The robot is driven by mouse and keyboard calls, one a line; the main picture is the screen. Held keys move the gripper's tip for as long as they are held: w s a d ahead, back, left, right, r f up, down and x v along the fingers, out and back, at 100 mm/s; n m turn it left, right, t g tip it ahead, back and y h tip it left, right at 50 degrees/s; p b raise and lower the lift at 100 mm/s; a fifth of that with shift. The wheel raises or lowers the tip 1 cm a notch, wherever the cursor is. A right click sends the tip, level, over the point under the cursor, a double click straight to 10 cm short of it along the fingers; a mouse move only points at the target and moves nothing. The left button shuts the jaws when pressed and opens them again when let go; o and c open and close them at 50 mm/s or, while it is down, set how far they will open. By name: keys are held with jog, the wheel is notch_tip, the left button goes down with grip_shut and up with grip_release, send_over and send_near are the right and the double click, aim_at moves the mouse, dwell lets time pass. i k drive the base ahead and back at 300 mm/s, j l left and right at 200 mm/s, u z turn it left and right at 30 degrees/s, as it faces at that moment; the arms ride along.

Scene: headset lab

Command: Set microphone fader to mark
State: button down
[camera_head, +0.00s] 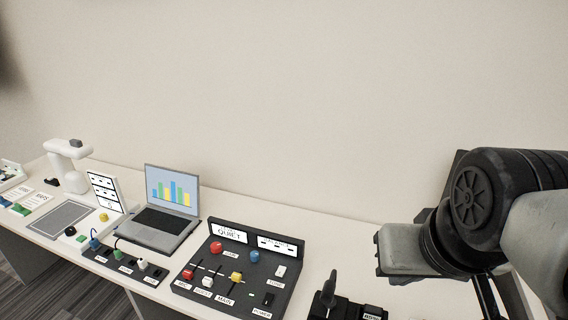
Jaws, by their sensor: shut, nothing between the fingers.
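The dark mixer panel (262,290) stands on the table in the lower middle of the head view. Its row of faders has a red knob (188,274), a white knob (208,281) and a yellow knob (236,276), each in a slot with a small label. The leftmost label appears to read MIC, by the red knob, which sits near the front end of its slot. The target mark is too small to make out. My gripper (383,256) is at the right, shut and empty, well apart from the panel and the fader knobs.
On the panel are a red button (216,247), a blue button (254,255) and two upright displays at its back. A laptop (168,215) and a dark cable box (125,262) stand to the left. A black device (334,291) lies between panel and arm.

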aim_at(187, 275)
jog(key=u, duration=1.4)
jog(key=z, duration=1.35)
jog(key=l+u, duration=0.1)
jog(key=u, duration=0.4)
jog(key=l+u, duration=0.1)
jog(key=u, duration=0.85)
jog(key=k+l, duration=0.05)
